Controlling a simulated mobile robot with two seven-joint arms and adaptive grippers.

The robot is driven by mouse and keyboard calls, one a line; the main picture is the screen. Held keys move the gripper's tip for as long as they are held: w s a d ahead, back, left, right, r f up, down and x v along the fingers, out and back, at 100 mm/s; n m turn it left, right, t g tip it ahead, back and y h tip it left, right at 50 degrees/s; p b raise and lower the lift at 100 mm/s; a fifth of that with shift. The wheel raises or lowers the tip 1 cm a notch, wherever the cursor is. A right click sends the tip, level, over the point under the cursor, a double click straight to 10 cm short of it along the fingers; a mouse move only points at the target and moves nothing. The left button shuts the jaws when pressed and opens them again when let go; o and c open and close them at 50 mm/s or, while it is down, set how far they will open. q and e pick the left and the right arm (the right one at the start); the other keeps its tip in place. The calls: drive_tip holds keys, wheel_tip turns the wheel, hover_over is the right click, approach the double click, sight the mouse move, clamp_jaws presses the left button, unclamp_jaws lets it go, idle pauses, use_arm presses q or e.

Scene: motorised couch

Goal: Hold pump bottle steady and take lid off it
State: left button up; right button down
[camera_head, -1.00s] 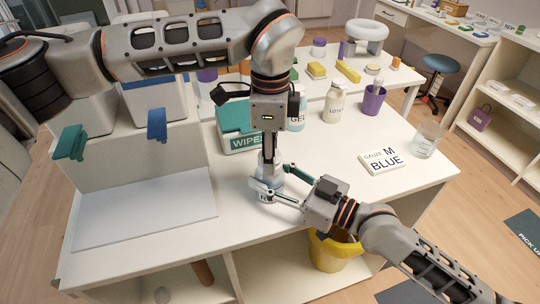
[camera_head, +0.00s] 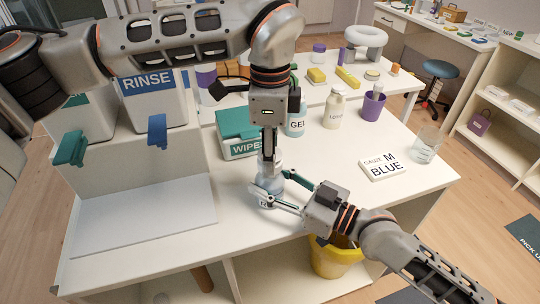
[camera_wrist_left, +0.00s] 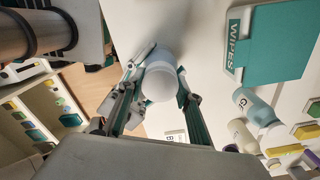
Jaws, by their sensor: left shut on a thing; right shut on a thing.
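The pump bottle (camera_head: 266,202) is a small pale bottle standing near the front of the white table. Its white lid (camera_wrist_left: 160,82) shows from above in the left wrist view, between the two fingers. My left gripper (camera_head: 268,158) points straight down over the bottle and is shut on the lid. My right gripper (camera_head: 268,191) reaches in from the right, one finger on each side of the bottle, shut on its body. The fingers hide much of the bottle. I cannot tell whether lid and bottle are apart.
A teal wipes box (camera_head: 238,122), a gel bottle (camera_head: 296,122), a lotion bottle (camera_head: 334,108) and a purple cup (camera_head: 373,105) stand behind. A white block marked M BLUE (camera_head: 383,167) and a clear beaker (camera_head: 426,146) are right. A white board (camera_head: 145,218) lies left.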

use_arm(q)
drive_tip(key=shift+r, duration=2)
use_arm(e)
drive_tip(key=c, duration=1)
unclamp_jaws()
drive_tip(key=shift+c, duration=0.2)
